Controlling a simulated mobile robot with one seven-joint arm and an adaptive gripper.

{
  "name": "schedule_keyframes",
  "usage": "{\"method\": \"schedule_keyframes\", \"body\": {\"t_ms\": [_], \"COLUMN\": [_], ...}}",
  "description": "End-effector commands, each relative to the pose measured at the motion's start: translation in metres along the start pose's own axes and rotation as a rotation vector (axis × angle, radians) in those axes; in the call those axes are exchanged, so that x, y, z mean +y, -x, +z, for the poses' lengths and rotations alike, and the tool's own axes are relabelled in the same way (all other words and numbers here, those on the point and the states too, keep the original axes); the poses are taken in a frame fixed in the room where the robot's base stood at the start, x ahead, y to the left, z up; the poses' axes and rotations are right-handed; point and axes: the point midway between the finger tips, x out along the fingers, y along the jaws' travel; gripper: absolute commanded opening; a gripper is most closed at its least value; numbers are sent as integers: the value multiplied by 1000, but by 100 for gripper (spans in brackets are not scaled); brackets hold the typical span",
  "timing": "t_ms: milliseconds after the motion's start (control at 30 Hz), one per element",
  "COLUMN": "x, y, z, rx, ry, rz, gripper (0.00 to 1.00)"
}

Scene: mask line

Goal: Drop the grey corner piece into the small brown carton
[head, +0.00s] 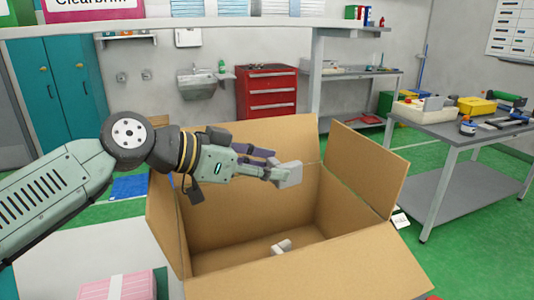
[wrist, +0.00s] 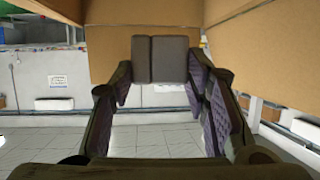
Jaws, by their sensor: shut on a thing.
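The brown carton (head: 215,262) stands open in the middle of the head view, its flaps spread outward. My gripper (head: 272,167) reaches in from the left over the carton's opening. It is shut on the grey corner piece (head: 290,174), which sits at the fingertips above the carton floor. In the wrist view the grey corner piece (wrist: 160,60) shows dark between the fingers, with brown cardboard (wrist: 258,45) around it. A similar pale grey piece (head: 281,247) lies on the carton's floor.
A pink box with a white band (head: 118,287) is at the lower left. A workbench with tools (head: 440,125) stands at the right. A red drawer cabinet (head: 267,92) and a sink are behind.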

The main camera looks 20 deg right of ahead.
Motion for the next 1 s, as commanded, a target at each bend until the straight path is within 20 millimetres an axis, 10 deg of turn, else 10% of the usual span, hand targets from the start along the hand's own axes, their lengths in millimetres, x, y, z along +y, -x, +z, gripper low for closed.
{"method": "schedule_keyframes", "body": {"t_ms": [333,367,700,1000], "x": [0,0,0,0], "y": [-2,-2,-2,-1], "z": [4,4,4,3], "rx": [0,0,0,-1], "ry": [0,0,0,-1], "rz": [0,0,0,0], "gripper": [28,44,66,66]}}
